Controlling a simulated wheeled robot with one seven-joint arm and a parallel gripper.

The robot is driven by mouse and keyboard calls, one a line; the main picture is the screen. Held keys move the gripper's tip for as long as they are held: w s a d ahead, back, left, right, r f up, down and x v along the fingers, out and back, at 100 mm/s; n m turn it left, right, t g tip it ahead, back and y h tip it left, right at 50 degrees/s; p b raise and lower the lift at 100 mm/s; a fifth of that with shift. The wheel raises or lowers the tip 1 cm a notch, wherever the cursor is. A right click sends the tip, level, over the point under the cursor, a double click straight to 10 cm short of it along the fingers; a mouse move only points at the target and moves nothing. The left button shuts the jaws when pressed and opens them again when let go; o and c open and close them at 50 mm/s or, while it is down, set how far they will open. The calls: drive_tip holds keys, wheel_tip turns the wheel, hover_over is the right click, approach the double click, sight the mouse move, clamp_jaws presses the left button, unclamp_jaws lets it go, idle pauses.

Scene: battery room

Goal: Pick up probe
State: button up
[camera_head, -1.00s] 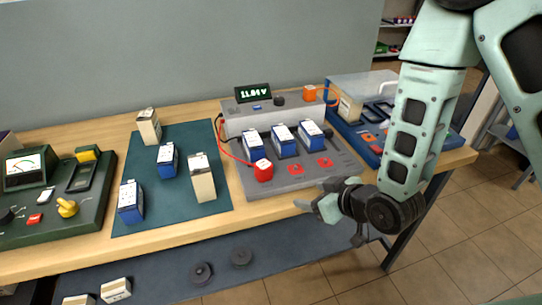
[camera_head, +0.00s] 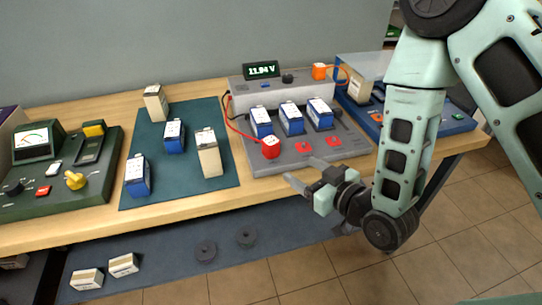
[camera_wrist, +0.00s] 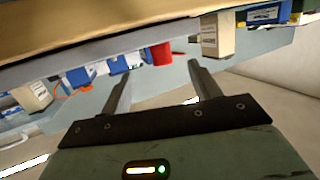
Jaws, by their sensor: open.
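A red block-shaped probe (camera_head: 271,148) stands on the front left of the grey test station (camera_head: 262,166), with a red cable running from it to the station's raised back. An orange block (camera_head: 319,71) with an orange cable sits on top of that back; I cannot tell whether it is also a probe. My gripper (camera_head: 300,186) is open and empty, in front of the station near the bench's front edge, to the right of the red probe and apart from it. In the tilted wrist view, the red probe (camera_wrist: 158,53) shows beyond the gap between my two fingers (camera_wrist: 160,72).
Blue-and-white batteries (camera_head: 291,119) stand in a row behind the probe. A dark green mat (camera_head: 180,195) on the left holds several batteries. A green meter unit (camera_head: 90,190) is at far left, a blue unit (camera_head: 455,122) at right behind my arm.

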sight(276, 150)
drive_tip(key=p+x, duration=0.2)
drive_tip(key=x, duration=0.4)
drive_tip(key=shift+w+a+r+p, duration=0.1)
drive_tip(key=shift+w+a+p, duration=0.1)
drive_tip(key=shift+p, duration=0.15)
drive_tip(key=shift+w+a, duration=0.3)
drive_tip(key=shift+w, duration=0.15)
drive_tip(key=x, duration=0.1)
drive_tip(key=p+x, duration=0.1)
drive_tip(key=x, duration=0.1)
drive_tip(key=r+p+x, duration=0.1)
drive_tip(key=shift+w+a+f, duration=0.25)
drive_tip(key=shift+w+f, duration=0.05)
drive_tip(key=shift+w, duration=0.1)
drive_tip(key=shift+w+a+f, duration=0.15)
drive_tip(key=shift+w, duration=0.05)
drive_tip(key=c, duration=1.2)
drive_tip(key=shift+o, duration=0.2)
